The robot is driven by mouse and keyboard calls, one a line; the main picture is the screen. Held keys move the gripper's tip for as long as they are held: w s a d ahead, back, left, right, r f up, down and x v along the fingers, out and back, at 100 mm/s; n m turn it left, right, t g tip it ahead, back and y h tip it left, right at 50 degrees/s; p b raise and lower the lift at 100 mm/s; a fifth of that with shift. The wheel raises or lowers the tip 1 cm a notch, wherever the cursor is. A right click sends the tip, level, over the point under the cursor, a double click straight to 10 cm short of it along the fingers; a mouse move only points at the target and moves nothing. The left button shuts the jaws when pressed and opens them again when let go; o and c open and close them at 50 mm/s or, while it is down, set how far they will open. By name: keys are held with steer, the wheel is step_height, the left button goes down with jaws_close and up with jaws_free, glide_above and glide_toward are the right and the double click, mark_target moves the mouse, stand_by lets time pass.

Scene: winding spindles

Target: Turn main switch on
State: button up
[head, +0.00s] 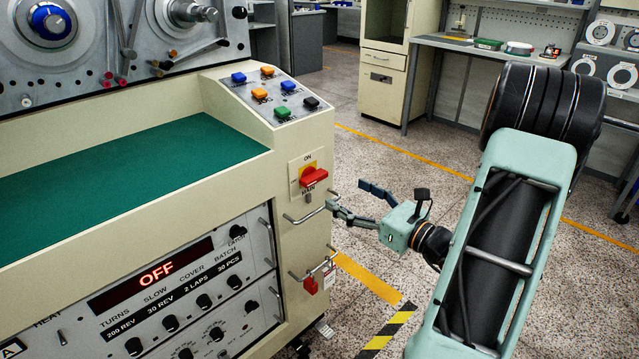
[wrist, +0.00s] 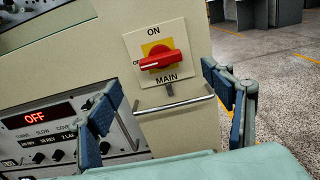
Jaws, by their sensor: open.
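The main switch is a red rotary handle (head: 312,177) on a yellow plate, on the end panel of the cream winding machine. In the wrist view the red handle (wrist: 160,60) lies roughly level, pointing toward the "OFF" side, with "ON" above and "MAIN" below. The display (head: 150,275) reads OFF in red. My gripper (head: 346,199) is open and empty, close to the panel and to the right of the switch. In the wrist view its two blue-padded fingers (wrist: 168,98) stand either side of the switch plate, below the handle's level, apart from the handle.
A metal bar handle (wrist: 173,106) sticks out just below the switch, between my fingers. A red padlock (head: 310,285) hangs lower on the panel. Coloured push buttons (head: 283,85) sit on the sloped top. Open floor lies right of the machine.

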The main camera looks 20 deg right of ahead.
mark_target(318, 178)
steer(key=b+x, duration=0.1)
steer(key=x, duration=0.9)
steer(key=shift+w+b, duration=0.1)
steer(key=shift+b, duration=0.3)
steer(key=shift+c, duration=0.5)
steer(key=c, duration=1.1)
